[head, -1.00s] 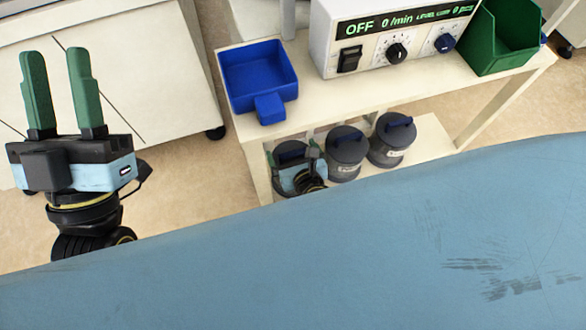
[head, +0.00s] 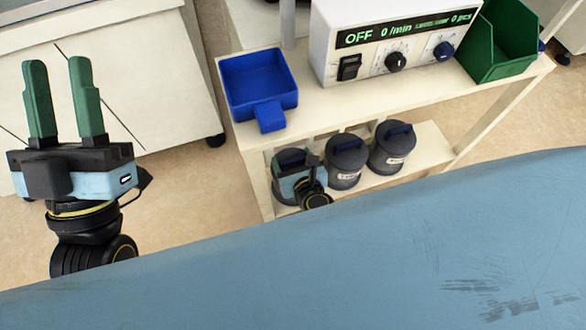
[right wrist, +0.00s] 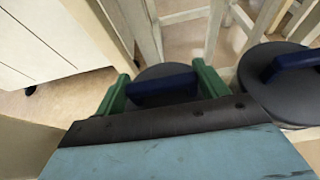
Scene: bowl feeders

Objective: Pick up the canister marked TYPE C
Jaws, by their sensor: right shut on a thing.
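Three dark grey canisters with blue handles stand in a row on the lower shelf: a left one (head: 285,162), a middle one (head: 346,165) and a right one (head: 391,151). The middle and right ones carry white labels too small to read; the left one's front is hidden by my right gripper. My right gripper (head: 306,165) is at the left canister. In the right wrist view its green fingers (right wrist: 162,88) are shut on the blue handle (right wrist: 163,90) of that canister. My left gripper (head: 60,98) is raised at the far left, its green fingers apart and empty.
A blue tray (head: 231,88), a white control box (head: 325,45) reading OFF and a green bin (head: 510,45) stand on the upper shelf. The shelf's left post and top edge are close to my right gripper. A blue surface fills the foreground.

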